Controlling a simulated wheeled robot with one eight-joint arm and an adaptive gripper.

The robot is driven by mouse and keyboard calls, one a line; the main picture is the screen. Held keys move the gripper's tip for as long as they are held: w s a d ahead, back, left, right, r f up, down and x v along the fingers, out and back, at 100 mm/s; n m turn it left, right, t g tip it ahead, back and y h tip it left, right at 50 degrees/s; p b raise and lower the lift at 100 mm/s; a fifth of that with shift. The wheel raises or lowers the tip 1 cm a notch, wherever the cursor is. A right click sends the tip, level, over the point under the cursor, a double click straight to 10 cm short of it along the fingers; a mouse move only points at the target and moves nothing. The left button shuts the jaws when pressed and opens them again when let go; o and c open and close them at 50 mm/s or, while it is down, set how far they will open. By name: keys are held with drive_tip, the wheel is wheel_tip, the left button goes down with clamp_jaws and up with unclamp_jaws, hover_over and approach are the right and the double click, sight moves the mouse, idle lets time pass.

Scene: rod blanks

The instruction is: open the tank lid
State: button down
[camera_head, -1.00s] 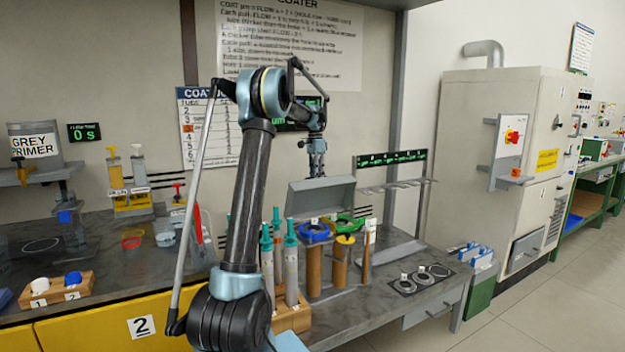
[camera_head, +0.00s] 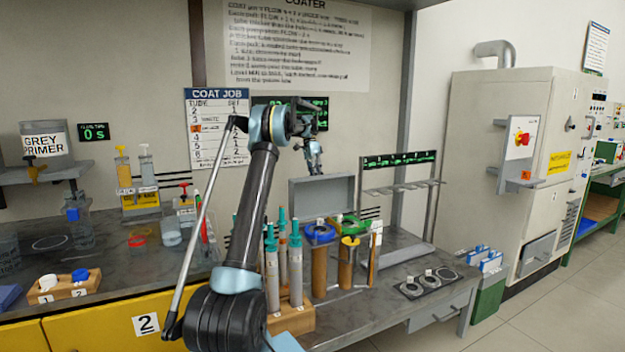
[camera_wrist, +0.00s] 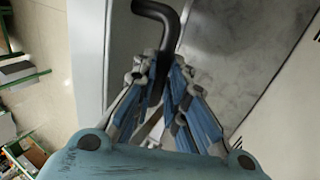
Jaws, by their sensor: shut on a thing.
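The tank appears to be the grey box (camera_head: 322,207) behind the tube rack in the head view. A grey panel, likely its lid, shows at its top; I cannot tell how far it is raised. My gripper (camera_head: 314,168) is above the box's back, fingers pointing down. In the wrist view my gripper (camera_wrist: 162,75) is shut on a black bent handle (camera_wrist: 160,12), which passes between the blue-and-grey fingers. A mottled grey surface (camera_wrist: 240,45) lies behind the handle. My arm hides part of the wall and bench.
In front of the box stand a wooden rack (camera_head: 292,318) with several teal-topped tubes, and brown cylinders with a blue ring (camera_head: 319,234) and a green ring (camera_head: 350,224). A hanging rail frame (camera_head: 400,187) stands to the right. The wall is close behind.

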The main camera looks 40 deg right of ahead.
drive_tip(key=shift+w+a+r, duration=0.1)
drive_tip(key=shift+a, duration=0.05)
drive_tip(key=c, duration=1.7)
unclamp_jaws()
drive_tip(key=shift+o, duration=0.5)
drive_tip(key=shift+r, duration=0.1)
drive_tip(key=v, duration=0.7)
drive_tip(key=shift+w+r, duration=0.1)
